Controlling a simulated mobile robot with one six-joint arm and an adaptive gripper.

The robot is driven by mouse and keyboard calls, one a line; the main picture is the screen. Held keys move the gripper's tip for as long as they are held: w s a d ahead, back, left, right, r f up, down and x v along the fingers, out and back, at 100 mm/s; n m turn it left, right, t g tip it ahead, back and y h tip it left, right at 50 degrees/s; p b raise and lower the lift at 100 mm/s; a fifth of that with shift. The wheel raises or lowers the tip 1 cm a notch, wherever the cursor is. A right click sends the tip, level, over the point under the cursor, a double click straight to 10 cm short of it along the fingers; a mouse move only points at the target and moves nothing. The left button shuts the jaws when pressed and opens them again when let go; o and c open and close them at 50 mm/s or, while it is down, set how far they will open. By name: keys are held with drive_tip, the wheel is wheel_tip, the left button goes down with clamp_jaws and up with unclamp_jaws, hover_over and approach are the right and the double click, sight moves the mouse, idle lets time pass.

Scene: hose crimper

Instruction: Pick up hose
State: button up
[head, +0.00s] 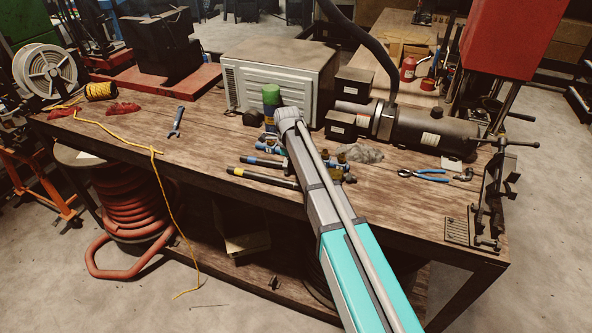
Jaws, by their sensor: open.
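Two short black hose pieces lie on the wooden workbench (205,135), left of my arm. The upper hose (263,161) has a blue band, and the lower hose (262,178) has a yellow band near its left end. The right ends of both run up to or behind my arm. My arm reaches in from the lower right and crosses over the bench.
A green spray can (271,100) and a grey-white machine (280,75) stand behind the hoses. A black cylindrical crimper (430,128) is right of them. Blue-handled pliers (425,175), a wrench (176,121) and a vise (492,190) are on the bench. The bench's left front is mostly clear.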

idle(0.4)
clamp_jaws()
